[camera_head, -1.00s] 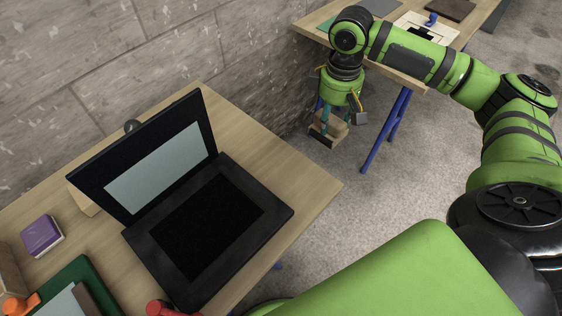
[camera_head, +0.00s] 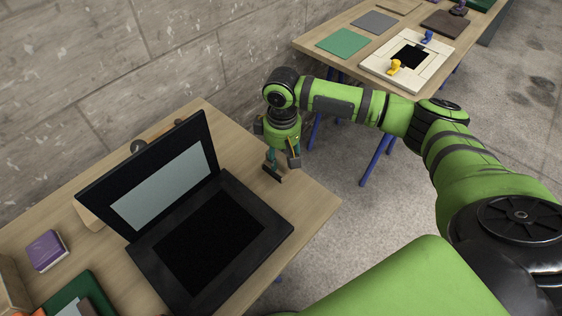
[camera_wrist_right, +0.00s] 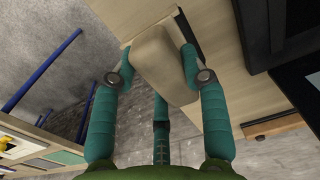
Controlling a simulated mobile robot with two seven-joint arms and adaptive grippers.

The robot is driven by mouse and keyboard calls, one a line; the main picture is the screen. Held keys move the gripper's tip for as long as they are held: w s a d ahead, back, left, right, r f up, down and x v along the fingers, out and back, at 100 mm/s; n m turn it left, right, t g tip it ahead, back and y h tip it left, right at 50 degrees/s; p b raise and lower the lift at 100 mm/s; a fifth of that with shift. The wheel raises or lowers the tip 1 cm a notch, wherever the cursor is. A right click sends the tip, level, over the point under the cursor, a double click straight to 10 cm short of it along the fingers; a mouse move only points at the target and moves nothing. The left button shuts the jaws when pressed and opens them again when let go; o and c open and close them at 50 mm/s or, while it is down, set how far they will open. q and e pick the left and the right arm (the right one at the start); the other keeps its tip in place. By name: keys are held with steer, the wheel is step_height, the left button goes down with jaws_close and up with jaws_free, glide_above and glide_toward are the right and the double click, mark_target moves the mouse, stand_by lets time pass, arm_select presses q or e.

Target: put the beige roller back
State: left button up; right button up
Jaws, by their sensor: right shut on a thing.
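The beige roller (camera_wrist_right: 160,62) shows in the right wrist view as a rounded beige body with a dark strip along one side. My right gripper (camera_wrist_right: 158,78) has its teal fingers on either side of it and is shut on it. In the head view the right gripper (camera_head: 276,160) hangs over the far right part of the near wooden table (camera_head: 312,204), right of the laptop-like black case. There only the roller's dark strip (camera_head: 272,173) shows clearly; its beige body blends with the wood. I cannot tell whether it touches the table. My left gripper is not in view.
The open black case (camera_head: 205,235) with a grey panel stands beside the gripper. A purple block (camera_head: 46,250) and a green item (camera_head: 80,292) lie at left. Another table holds a cream frame (camera_head: 375,72) and a green sheet (camera_head: 343,42). A wall runs behind.

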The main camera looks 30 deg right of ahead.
mark_target(281, 163)
steer(key=shift+w+a+f, duration=0.1)
steer(key=shift+a+f, duration=0.05)
steer(key=shift+f, duration=0.05)
step_height(281, 163, down, 3)
steer(key=shift+r+p, duration=0.2)
steer(key=shift+p, duration=1)
steer(key=shift+f, duration=0.4)
steer(key=shift+f, duration=0.1)
steer(key=o, duration=1.2)
